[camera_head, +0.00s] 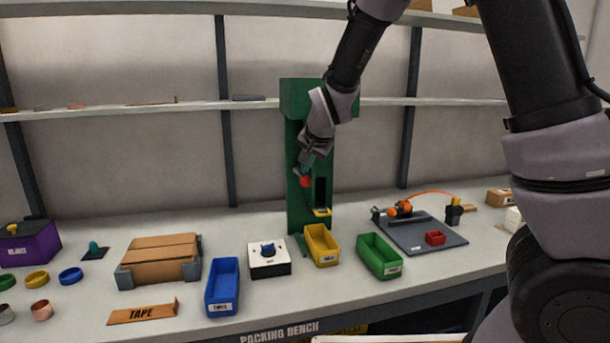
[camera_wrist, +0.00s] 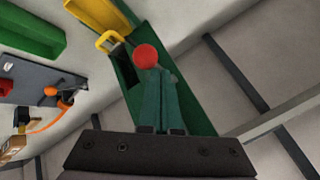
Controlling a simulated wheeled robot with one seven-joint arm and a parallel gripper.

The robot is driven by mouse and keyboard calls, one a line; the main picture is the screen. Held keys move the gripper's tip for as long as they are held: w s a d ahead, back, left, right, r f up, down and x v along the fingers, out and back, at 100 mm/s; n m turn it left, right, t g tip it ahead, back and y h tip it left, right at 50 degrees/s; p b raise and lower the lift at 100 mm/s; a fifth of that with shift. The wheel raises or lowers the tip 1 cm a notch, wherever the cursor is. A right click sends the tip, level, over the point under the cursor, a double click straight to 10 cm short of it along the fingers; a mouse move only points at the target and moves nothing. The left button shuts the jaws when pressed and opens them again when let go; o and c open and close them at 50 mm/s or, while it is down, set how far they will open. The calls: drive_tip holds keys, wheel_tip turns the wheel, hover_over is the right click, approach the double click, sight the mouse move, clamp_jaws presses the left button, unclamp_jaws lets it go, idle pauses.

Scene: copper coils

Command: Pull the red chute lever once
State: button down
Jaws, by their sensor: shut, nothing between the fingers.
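The red round knob of the chute lever (camera_head: 305,182) stands out from the front of the tall green chute (camera_head: 295,100), left of its dark opening. In the wrist view the red knob (camera_wrist: 146,56) lies just beyond my fingertips. My gripper (camera_head: 305,170) is shut and empty, its greenish fingers pointing down at the knob from above. In the wrist view the shut fingers (camera_wrist: 160,88) end right by the knob and overlap its edge; I cannot tell whether they touch it. The lever's arm is mostly hidden behind my fingers.
A yellow bin (camera_head: 322,246) stands below the chute's yellow spout (camera_head: 322,212). A green bin (camera_head: 379,257), a blue bin (camera_head: 222,287) and a white box with a blue knob (camera_head: 269,260) stand nearby. A shelf (camera_head: 420,102) runs behind the chute.

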sight(306, 178)
drive_tip(key=shift+s+f, duration=0.15)
drive_tip(key=shift+f, duration=1.6)
idle(1.3)
idle(0.5)
drive_tip(key=shift+w+r, duration=0.15)
drive_tip(key=shift+r, duration=1.2)
drive_tip(key=shift+w+r, duration=0.1)
drive_tip(key=shift+r, duration=1.2)
drive_tip(key=shift+w+a+r, duration=0.1)
drive_tip(key=shift+r, duration=1.15)
drive_tip(key=shift+w+r, duration=0.1)
drive_tip(key=shift+r, duration=1.15)
